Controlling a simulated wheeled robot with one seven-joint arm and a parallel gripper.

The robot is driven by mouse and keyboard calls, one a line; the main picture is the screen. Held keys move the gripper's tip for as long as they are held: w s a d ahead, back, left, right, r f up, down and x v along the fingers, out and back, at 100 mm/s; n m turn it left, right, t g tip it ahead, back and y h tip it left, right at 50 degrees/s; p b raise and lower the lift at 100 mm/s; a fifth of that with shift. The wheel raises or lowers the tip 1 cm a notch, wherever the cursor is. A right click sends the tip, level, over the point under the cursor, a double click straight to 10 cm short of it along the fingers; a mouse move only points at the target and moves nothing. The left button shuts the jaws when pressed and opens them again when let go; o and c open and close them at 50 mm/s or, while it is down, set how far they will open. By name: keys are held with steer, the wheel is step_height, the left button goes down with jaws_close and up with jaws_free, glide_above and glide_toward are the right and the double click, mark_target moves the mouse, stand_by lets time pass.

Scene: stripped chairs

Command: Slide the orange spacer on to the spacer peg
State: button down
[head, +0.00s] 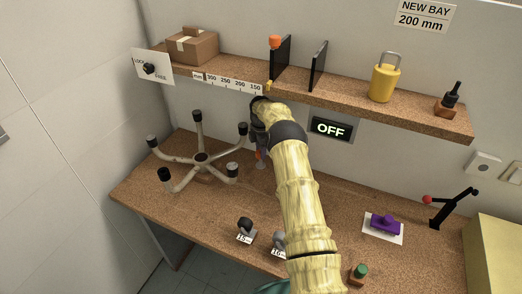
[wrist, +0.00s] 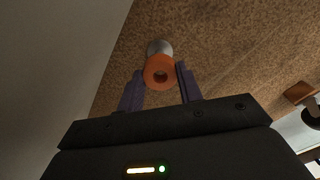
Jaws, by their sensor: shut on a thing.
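In the head view, the spacer (head: 259,155) shows as a small orange patch below my wrist, above the bench. My arm hides most of my gripper there. I cannot identify the spacer peg for certain.
The chair base (head: 201,160) stands on the bench (head: 150,192) left of my gripper. The shelf (head: 350,86) overhangs behind, with a box (head: 192,46), black plates (head: 318,66), a yellow padlock (head: 384,82) and a black post on a brown block (head: 446,107). Knobs (head: 245,226) stand near the front.

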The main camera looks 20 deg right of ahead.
steer(key=shift+f, duration=0.1)
steer(key=shift+f+b, duration=1.6)
steer(key=shift+f, duration=0.85)
steer(key=c, duration=0.9)
jaws_free()
steer(key=shift+o, duration=0.2)
steer(key=shift+r, duration=0.2)
step_height(320, 180, up, 7)
steer(key=shift+r+b, duration=0.1)
steer(key=shift+b, duration=0.6)
steer(key=shift+d, duration=0.1)
